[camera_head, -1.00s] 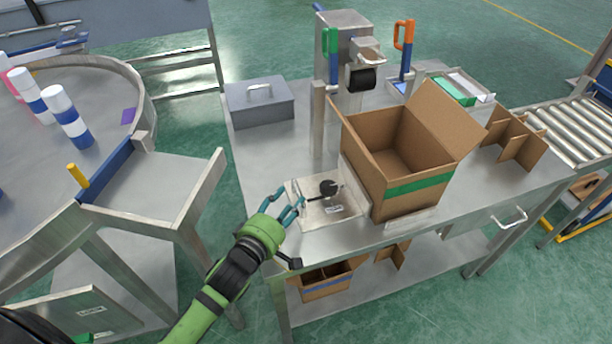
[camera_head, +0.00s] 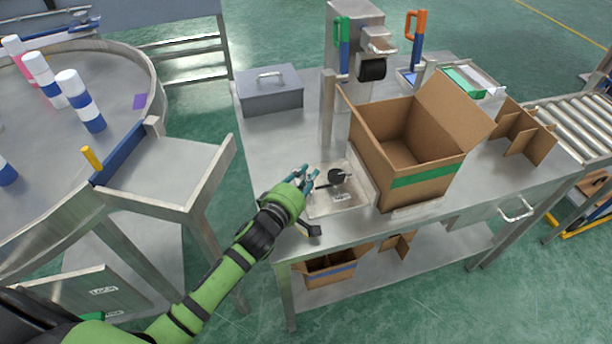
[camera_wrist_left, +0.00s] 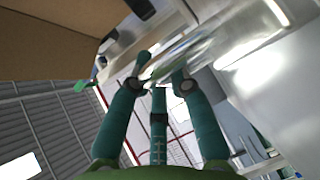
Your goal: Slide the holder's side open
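The holder appears to be the low pale metal piece (camera_head: 345,197) on the workbench, just left of the large cardboard box. A round black knob (camera_head: 337,176) with a thin dark rod stands on it. My left gripper (camera_head: 309,172) is at the holder's left edge, its teal fingers pointing toward the back of the bench, left of the knob. In the left wrist view its fingertips (camera_wrist_left: 162,72) are apart, with blurred bright metal beyond them. I cannot tell whether a finger touches the holder. My right gripper is out of view.
The open cardboard box (camera_head: 413,150) stands close to the holder's right. A metal press (camera_head: 350,45) with a post (camera_head: 327,110) rises behind. A grey lidded box (camera_head: 270,92) is at the back left. The bench between it and my gripper is clear.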

